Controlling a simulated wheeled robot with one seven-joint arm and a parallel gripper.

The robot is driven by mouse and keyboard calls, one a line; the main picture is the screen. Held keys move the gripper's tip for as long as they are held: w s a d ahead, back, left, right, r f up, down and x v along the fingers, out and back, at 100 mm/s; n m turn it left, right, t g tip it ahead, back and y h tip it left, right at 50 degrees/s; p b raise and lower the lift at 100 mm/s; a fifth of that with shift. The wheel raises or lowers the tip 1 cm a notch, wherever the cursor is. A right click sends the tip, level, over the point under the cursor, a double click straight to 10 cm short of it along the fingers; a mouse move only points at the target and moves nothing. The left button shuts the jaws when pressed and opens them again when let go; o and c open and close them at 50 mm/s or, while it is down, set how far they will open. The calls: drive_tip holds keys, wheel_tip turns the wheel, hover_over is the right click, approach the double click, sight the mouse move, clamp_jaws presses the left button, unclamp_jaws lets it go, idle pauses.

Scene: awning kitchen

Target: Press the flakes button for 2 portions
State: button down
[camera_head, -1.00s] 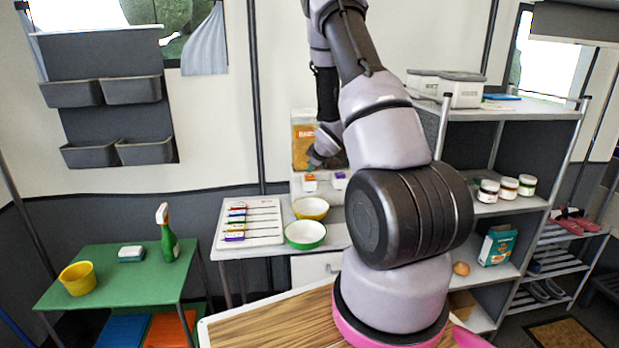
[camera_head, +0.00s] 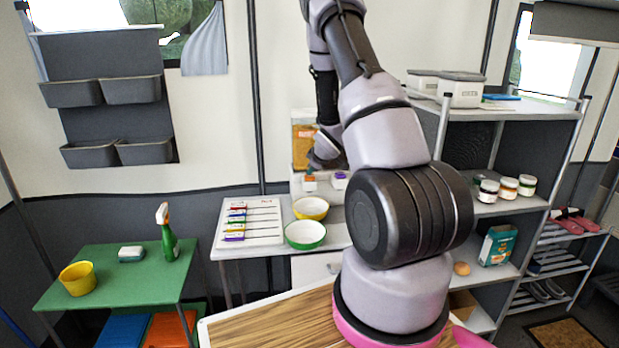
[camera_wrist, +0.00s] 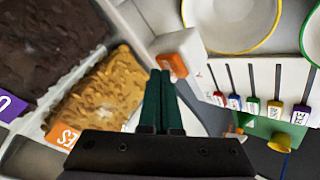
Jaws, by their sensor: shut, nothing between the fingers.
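The dispenser's flakes container (camera_head: 303,150) stands at the back of the white table, filled with golden flakes. Its orange label (camera_wrist: 62,136) shows in the wrist view. A white button with an orange face (camera_head: 309,184) is at the dispenser's front; the wrist view shows this button (camera_wrist: 174,58) just beyond my fingertips. A second button with a purple face (camera_head: 340,181) is to its right. My gripper (camera_wrist: 160,74) is shut and empty, its tips close to the orange-faced button. I cannot tell whether they touch. In the head view the fingertips are hard to make out.
A yellow bowl (camera_head: 311,208) and a green bowl (camera_head: 305,235) sit in front of the dispenser. A white board with coloured sliders (camera_head: 250,222) lies left of them. A dark-filled container (camera_wrist: 45,45) is beside the flakes.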

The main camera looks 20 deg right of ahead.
sight(311, 177)
drive_tip(key=shift+f, duration=0.25)
drive_tip(key=shift+r, duration=0.1)
idle(0.4)
drive_tip(key=shift+r, duration=0.85)
drive_tip(key=shift+r, duration=2.5)
idle(0.4)
wheel_tip(311, 177, up, 4)
drive_tip(key=shift+f, duration=0.1)
idle(0.4)
